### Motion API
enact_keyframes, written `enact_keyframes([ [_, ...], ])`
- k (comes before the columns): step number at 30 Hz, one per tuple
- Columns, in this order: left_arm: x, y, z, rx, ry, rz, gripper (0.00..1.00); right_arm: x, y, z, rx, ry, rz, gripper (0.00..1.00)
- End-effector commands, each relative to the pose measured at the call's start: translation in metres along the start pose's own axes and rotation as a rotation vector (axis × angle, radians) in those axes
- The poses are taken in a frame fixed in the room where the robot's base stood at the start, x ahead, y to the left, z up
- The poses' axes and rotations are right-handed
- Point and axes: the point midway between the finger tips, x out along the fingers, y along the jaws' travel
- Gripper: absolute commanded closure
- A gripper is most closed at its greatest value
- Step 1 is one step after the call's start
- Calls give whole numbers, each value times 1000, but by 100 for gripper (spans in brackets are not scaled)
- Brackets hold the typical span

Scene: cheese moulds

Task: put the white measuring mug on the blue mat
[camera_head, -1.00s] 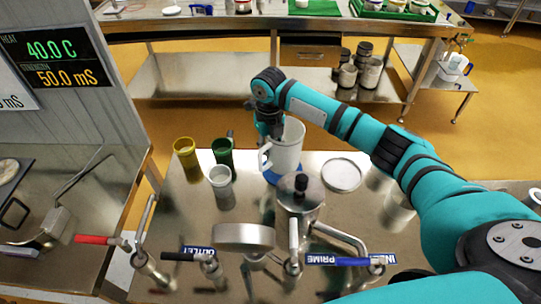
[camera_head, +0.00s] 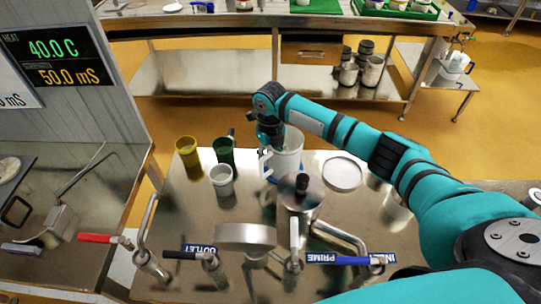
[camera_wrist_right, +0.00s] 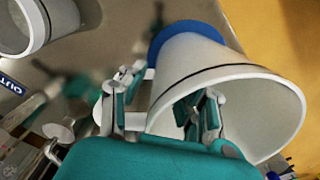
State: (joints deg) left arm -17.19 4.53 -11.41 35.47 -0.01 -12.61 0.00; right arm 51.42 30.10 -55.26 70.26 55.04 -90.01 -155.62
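The white measuring mug (camera_head: 288,156) stands upright on the steel table. The blue mat (camera_head: 270,178) shows as an edge at its base. In the right wrist view, the mug (camera_wrist_right: 232,72) fills the right side, with the blue mat (camera_wrist_right: 160,42) curving around its bottom. My right gripper (camera_head: 268,146) is at the mug's left rim, near its handle. In the right wrist view its fingers (camera_wrist_right: 165,100) are apart, one outside the wall and one inside the mug. The gripper looks open. My left gripper is not in view.
A white cup (camera_head: 222,182), a green cup (camera_head: 223,152) and a yellow cup (camera_head: 187,152) stand left of the mug. A steel vessel (camera_head: 299,205) is close in front, with pipes and valve handles nearer. A round white lid (camera_head: 342,174) lies to the right.

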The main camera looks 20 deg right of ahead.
Motion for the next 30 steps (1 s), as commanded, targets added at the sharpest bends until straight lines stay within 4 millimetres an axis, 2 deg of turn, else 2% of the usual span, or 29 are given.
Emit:
enact_keyframes([
  [5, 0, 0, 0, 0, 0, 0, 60, -6, 0, 1, 0, -2, 0, 69],
  [8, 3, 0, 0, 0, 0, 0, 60, -20, -1, 2, 0, -5, 0, 69],
  [15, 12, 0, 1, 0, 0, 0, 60, -71, 0, 2, 0, -6, 0, 69],
  [21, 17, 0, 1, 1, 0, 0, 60, -106, 0, 1, 0, -3, 1, 69],
  [25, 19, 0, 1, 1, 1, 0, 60, -118, 0, 1, 1, -2, 1, 69],
  [30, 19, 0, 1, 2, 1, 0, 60, -122, 0, 0, 1, 1, 1, 69],
])
